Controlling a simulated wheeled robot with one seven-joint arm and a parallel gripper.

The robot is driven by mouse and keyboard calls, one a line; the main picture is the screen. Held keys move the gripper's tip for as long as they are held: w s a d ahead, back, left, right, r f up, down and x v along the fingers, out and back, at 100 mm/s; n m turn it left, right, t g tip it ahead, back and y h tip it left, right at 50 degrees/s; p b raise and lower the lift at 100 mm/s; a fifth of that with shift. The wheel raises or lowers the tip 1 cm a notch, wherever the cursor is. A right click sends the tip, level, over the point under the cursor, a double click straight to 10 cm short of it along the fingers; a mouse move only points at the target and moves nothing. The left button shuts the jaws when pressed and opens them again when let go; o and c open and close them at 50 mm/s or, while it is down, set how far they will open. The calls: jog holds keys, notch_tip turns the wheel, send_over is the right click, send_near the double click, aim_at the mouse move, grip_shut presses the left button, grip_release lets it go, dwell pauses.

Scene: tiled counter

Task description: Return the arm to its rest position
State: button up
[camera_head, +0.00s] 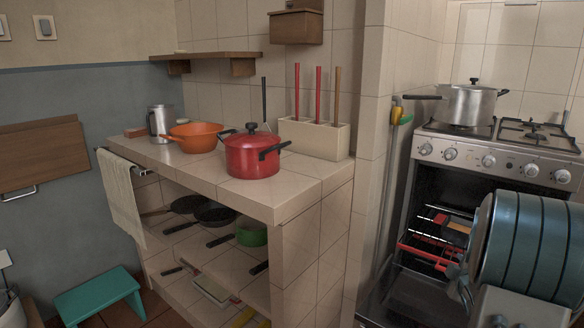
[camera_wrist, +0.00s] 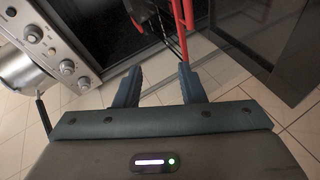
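My arm is in the right of the head view, in front of the stove (camera_head: 505,160), and hides part of the oven opening. In the wrist view my gripper (camera_wrist: 159,72) has its two dark fingers spread apart with nothing between them. Beyond the fingertips is the open oven (camera_wrist: 105,30), with a rack and red bars (camera_wrist: 181,15) inside. The fingers look apart from the rack. In the head view the red rack part (camera_head: 425,256) shows to the left of my arm.
The oven door (camera_head: 405,300) is lowered, and it also shows in the wrist view (camera_wrist: 270,40). A steel pot (camera_head: 467,105) stands on the stove. The tiled counter (camera_head: 225,185) at left holds a red pot (camera_head: 252,157) and an orange pan (camera_head: 197,137). A teal stool (camera_head: 98,296) stands at lower left.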

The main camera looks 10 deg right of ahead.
jog(key=s+a+r+m+g+y+p, duration=0.1)
jog(key=s+a+r+m+g+p, duration=0.15)
jog(key=a+r+p, duration=0.6)
jog(key=s+a+r+m+g+y+p, duration=0.1)
jog(key=s+a+r+m+g+p, duration=0.15)
jog(key=a+r+p, duration=0.55)
jog(key=s+a+r+m+g+y+p, duration=0.3)
jog(key=s+a+r+p, duration=0.9)
jog(key=s+a+r, duration=0.5)
jog(key=shift+s+a+r+m+g+y, duration=0.3)
jog(key=shift+s+m+g, duration=0.6)
jog(key=shift+s, duration=0.05)
